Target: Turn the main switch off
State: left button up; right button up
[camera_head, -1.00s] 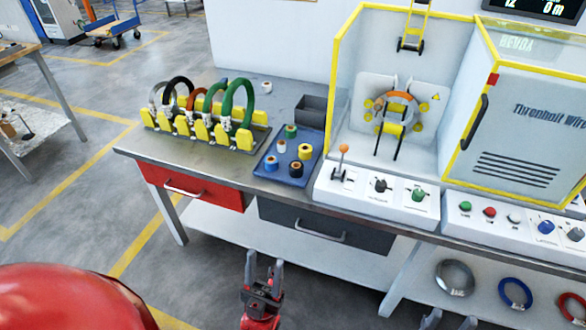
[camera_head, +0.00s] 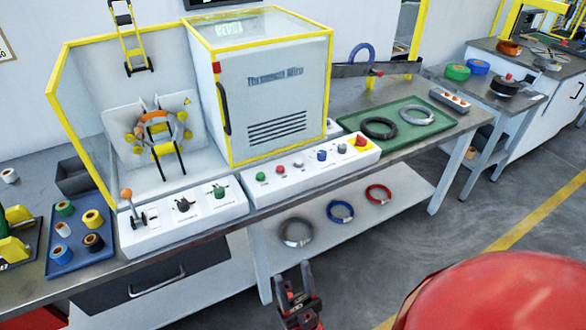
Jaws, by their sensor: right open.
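The right control panel (camera_head: 312,162) sits on the bench front below the closed machine cabinet. It carries a green button (camera_head: 261,176), a red button (camera_head: 281,170), a pale button, a blue knob (camera_head: 321,155), a dark knob (camera_head: 344,149) and a red knob on a yellow plate (camera_head: 361,141). Labels are too small to read, so I cannot tell which is the main switch. My right gripper (camera_head: 294,272) is open and empty, in front of the bench and well below the panel, touching nothing. My left gripper is out of view.
Left of the panel is another panel with a lever (camera_head: 127,195) and two knobs. A green tray (camera_head: 437,121) with coils lies to the right. Coils rest on the lower shelf (camera_head: 262,233). The bench edge lies between my gripper and the panels.

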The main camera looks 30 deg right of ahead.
aim_at(361, 142)
jog(key=z, duration=1.35)
